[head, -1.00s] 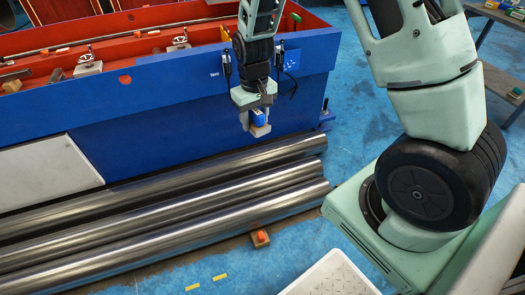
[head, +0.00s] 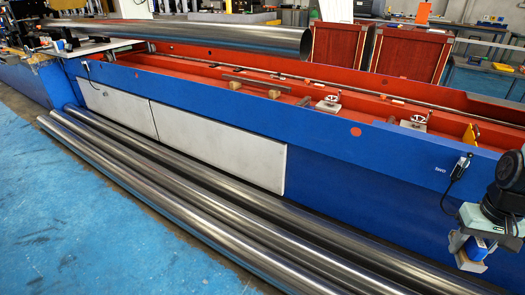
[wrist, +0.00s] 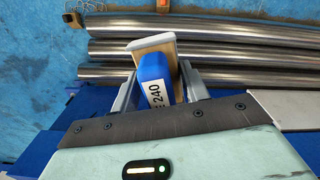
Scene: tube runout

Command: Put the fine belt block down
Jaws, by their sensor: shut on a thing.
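The fine belt block is blue with a white label reading 240, a tan body and a pale end face. In the wrist view this block (wrist: 151,69) sits between the two grey fingers of my gripper (wrist: 160,88), which is shut on it. In the head view my gripper (head: 472,243) is at the lower right edge, with the blue part of the block in it and the tan part below. It is held in the air in front of the blue machine side (head: 345,180), above floor level.
Long steel tubes (head: 175,185) lie on the floor along the blue machine. Another tube (head: 215,36) rests higher, over the red machine bed (head: 300,85). Blue floor (head: 70,220) is open at left.

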